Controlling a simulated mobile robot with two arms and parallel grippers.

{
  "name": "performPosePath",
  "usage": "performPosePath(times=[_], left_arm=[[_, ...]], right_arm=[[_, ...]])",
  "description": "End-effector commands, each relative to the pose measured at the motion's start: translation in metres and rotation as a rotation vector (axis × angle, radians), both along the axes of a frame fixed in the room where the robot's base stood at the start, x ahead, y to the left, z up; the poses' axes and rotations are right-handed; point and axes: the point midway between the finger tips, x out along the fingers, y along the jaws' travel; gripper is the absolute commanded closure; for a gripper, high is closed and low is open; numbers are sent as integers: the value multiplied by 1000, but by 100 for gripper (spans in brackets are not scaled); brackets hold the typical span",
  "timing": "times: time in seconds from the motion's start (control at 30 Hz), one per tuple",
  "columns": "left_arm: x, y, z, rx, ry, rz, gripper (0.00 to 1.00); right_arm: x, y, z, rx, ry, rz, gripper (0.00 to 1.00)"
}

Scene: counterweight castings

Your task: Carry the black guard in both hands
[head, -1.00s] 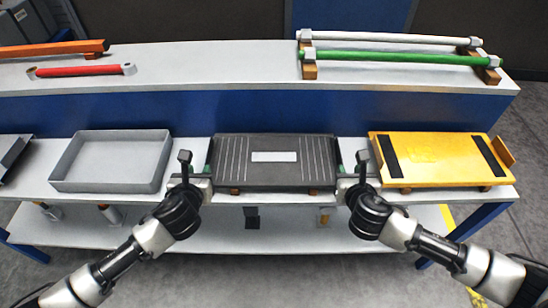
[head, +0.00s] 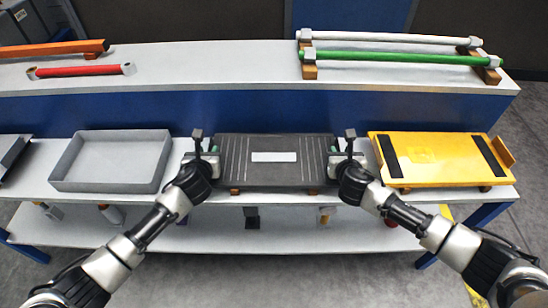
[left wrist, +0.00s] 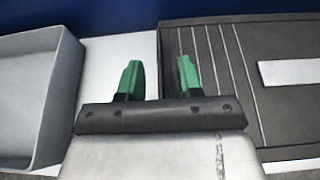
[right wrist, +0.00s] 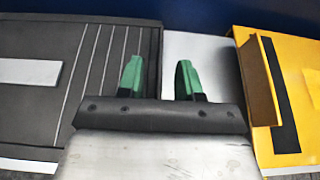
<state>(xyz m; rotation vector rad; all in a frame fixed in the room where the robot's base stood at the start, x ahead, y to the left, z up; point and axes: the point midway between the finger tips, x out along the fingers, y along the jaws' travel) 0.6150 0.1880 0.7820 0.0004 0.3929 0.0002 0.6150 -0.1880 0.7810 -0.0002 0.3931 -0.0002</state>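The black guard (head: 274,172) is a wide, dark ribbed panel with a pale label (head: 274,156). It lies flat on small wooden blocks on the lower bench level. My left gripper (head: 211,149) is at its left end, and my right gripper (head: 337,151) is at its right end. In the left wrist view, the green fingers (left wrist: 158,76) stand apart on either side of the guard's left edge. In the right wrist view, the fingers (right wrist: 159,78) stand apart across its right edge. A gap shows between each pair. I cannot tell whether any finger touches the guard.
A grey tray (head: 108,183) stands left of the guard, and a yellow panel (head: 437,153) with black strips lies to the right. A raised shelf (head: 220,74) behind holds green, white, red and orange bars. Narrow bare bench strips flank the guard.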

Motion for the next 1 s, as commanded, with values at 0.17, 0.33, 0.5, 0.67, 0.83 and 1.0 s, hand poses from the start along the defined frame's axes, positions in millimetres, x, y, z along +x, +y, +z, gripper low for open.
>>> performPosePath(times=[0.17,0.33,0.5,0.67,0.83,1.0], left_arm=[[2,0,-1,0,0,0,65],[1,0,-1,0,0,0,70],[1,0,-1,0,0,0,96],[1,0,-1,0,1,0,100],[1,0,-1,0,1,0,100],[1,0,-1,0,1,0,100]], right_arm=[[2,0,-1,0,0,0,65],[1,0,-1,0,0,0,70],[1,0,-1,0,0,0,96],[1,0,-1,0,0,0,100],[1,0,-1,0,0,0,100],[1,0,-1,0,1,-1,100]])
